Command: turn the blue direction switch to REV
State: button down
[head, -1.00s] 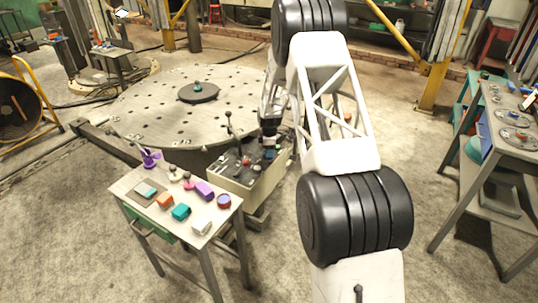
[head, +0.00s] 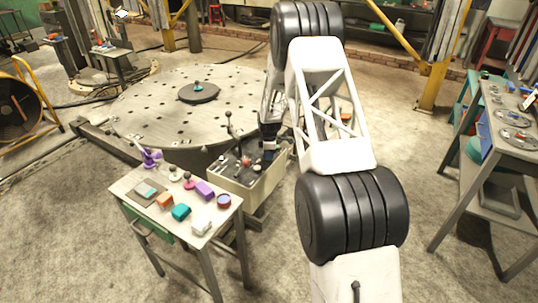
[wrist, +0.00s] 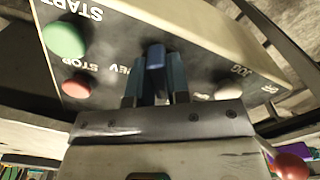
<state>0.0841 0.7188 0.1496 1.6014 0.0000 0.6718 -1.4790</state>
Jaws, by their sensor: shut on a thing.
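The blue direction switch (wrist: 155,56) is a small upright-looking knob on the dark panel of the control box. In the wrist view it sits between the two fingers of my gripper (wrist: 156,74), which is shut on it. A partly covered label ending in "EV" lies just left of the fingers. The switch's pointing direction against its labels is hard to tell, as the fingers hide its lower part. In the head view my gripper (head: 269,148) is over the right end of the control box (head: 232,190), and the switch is too small to make out clearly.
A green START button (wrist: 64,40) and a red STOP button (wrist: 76,86) are left of the fingers. A pale knob (wrist: 228,90) by the JOG label is to the right. A round drilled table (head: 150,100) stands behind the box, and a small parts table (head: 125,186) at left.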

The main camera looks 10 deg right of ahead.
jog(key=shift+m, duration=0.4)
jog(key=m, duration=0.9)
jog(key=shift+s+a+m, duration=0.1)
jog(key=shift+m, duration=1.9)
jog(key=c, duration=1.1)
grip_release()
